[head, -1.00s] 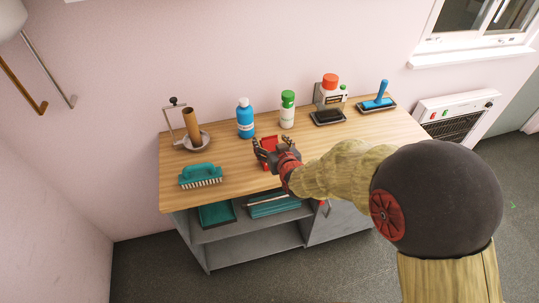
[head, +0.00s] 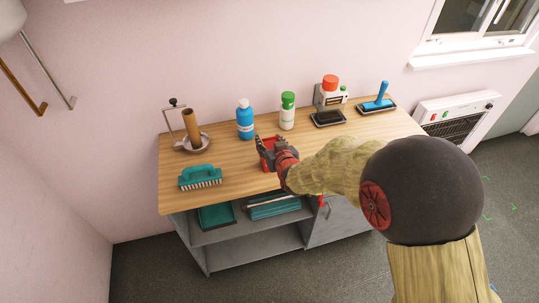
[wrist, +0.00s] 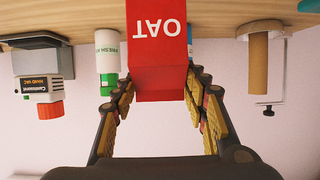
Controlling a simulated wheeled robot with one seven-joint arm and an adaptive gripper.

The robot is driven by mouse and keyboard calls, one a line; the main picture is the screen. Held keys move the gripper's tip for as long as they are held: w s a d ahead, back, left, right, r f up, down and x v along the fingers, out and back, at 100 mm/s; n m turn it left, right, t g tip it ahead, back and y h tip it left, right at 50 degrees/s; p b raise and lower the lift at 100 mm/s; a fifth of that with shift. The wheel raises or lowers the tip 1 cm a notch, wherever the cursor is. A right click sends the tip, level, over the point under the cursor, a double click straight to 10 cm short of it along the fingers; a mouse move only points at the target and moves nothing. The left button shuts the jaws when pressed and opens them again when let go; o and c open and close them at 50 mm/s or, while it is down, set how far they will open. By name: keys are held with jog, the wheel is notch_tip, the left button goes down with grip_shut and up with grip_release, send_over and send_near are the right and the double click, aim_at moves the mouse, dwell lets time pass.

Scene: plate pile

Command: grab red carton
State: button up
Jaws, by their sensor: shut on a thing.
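The red carton (wrist: 158,50) stands between the fingers of my gripper (wrist: 158,115) in the wrist view, with white "OAT" lettering that appears upside down there. In the head view the red carton (head: 267,146) is mostly hidden by my gripper (head: 272,154), at the front middle of the wooden tabletop (head: 235,150). My gripper is shut on the carton, with a finger along each side. I cannot tell whether the carton's base touches the tabletop.
A blue bottle (head: 245,122) and a green-capped white bottle (head: 287,112) stand behind the carton. A teal brush (head: 200,177) lies to the left. A paper roll holder (head: 192,130), a red-topped appliance (head: 329,100) and a blue-handled tool (head: 377,100) stand along the back.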

jog(key=c, duration=0.3)
jog(key=shift+c, duration=0.2)
